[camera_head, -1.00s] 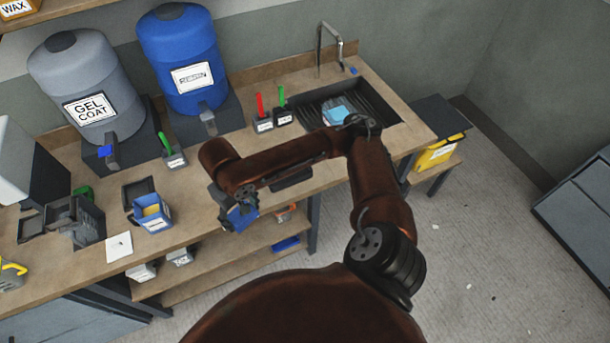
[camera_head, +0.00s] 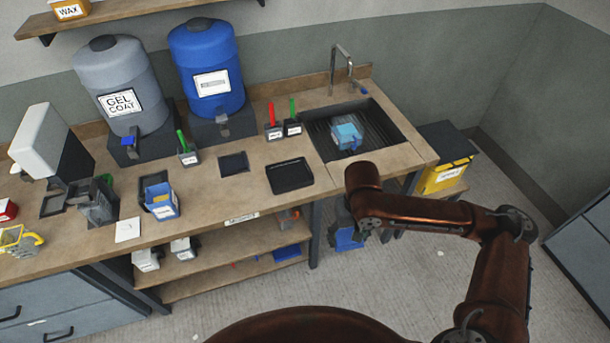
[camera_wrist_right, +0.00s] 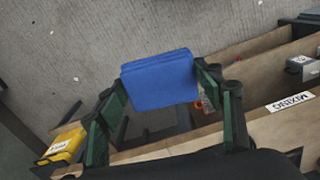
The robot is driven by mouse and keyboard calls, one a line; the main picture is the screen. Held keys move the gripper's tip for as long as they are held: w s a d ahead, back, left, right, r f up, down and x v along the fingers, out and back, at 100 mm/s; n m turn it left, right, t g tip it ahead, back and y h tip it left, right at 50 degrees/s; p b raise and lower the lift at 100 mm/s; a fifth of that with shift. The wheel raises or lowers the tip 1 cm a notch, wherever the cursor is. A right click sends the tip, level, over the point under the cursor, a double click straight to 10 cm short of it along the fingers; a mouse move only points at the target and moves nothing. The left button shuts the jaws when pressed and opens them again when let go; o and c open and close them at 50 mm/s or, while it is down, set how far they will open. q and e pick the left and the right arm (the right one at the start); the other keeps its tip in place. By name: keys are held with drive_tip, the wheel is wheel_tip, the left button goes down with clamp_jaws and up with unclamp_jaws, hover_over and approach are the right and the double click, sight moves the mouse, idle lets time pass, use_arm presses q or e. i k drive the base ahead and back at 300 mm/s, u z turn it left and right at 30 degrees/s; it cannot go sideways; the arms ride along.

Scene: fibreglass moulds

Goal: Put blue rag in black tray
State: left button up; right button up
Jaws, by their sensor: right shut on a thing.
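The blue rag (camera_head: 347,243) hangs in front of the bench, below the height of its top, in my right gripper (camera_head: 350,224). In the right wrist view the rag (camera_wrist_right: 160,80) is a flat folded blue block between the green-padded fingers, which are shut on it. The black tray (camera_head: 290,176) lies flat on the bench top, left of the sink, and looks empty. The rag is to the right of the tray and nearer to me. My left gripper is not in view.
A sink (camera_head: 375,122) with a light-blue item (camera_head: 346,136) in it is behind the gripper. A smaller dark square piece (camera_head: 233,164) lies left of the tray. A yellow bin (camera_head: 446,176) stands right of the bench.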

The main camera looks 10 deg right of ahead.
sight(290, 178)
drive_tip(key=z, duration=0.05)
drive_tip(key=i, duration=0.95)
drive_tip(key=u, duration=0.75)
